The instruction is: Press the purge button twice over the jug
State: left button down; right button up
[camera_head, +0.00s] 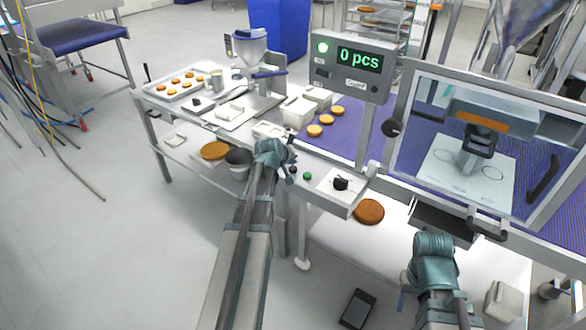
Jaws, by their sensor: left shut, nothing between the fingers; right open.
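A control box (340,192) on the front of the machine carries a green button (307,176), a dark button (292,169) and a black knob (341,183). I cannot read which is the purge button. My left gripper (273,148) is shut and empty, just left of these buttons; contact cannot be told. A grey, dark-rimmed container (238,160), possibly the jug, stands on the lower shelf left of my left gripper, partly hidden. My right gripper (434,244) is open and empty, in front of the machine at lower right.
A display (358,58) reads "0 pcs" beside a lit green lamp. Filled rounds lie on the purple belt (348,143) and a tray (180,92). A clear guard (450,150) encloses the right station. Large brown discs (369,211) lie on lower surfaces. The left floor is mostly free.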

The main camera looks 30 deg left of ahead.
aim_at(292, 170)
dwell(0.6)
pick_arm(q)
jog(key=shift+f+b, duration=0.45)
jog(key=shift+f+b, duration=0.5)
jog(key=shift+b, duration=0.05)
dwell(0.6)
jog(key=shift+r, duration=0.1)
jog(key=shift+r+p, duration=0.9)
jog(key=shift+p, duration=0.1)
notch_tip(292, 170, up, 5)
jog(key=p, duration=0.5)
